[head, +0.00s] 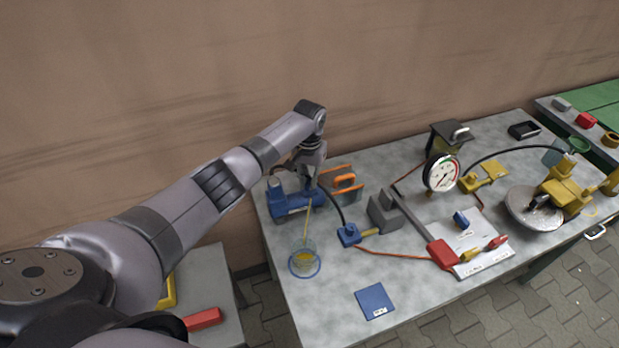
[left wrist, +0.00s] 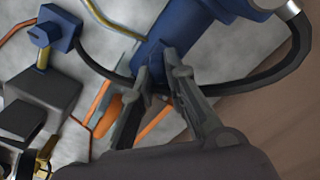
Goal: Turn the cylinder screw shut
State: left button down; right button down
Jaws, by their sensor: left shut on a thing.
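My left gripper (head: 311,184) reaches down onto the blue cylinder unit (head: 283,207) at the left back of the table. In the left wrist view its two fingers (left wrist: 158,82) are closed in against the blue body (left wrist: 172,40), shut on a small part at its side. I take this part to be the cylinder screw; it is almost wholly hidden between the fingertips, so its turned position cannot be told. My right gripper is not in view.
A black hose (left wrist: 292,62) curves close by the gripper. An orange-handled item (head: 345,181) stands just right of it.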

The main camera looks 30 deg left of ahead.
aim_at(309, 180)
pick_arm(q)
jog(key=m, duration=0.4)
jog(key=shift+w+a+r+m, duration=0.1)
jog(key=shift+m, duration=2.8)
jog(key=c, duration=1.6)
grip_release()
jog(key=shift+r, duration=0.15)
notch_tip(309, 180, up, 12)
jog(key=shift+f, duration=0.2)
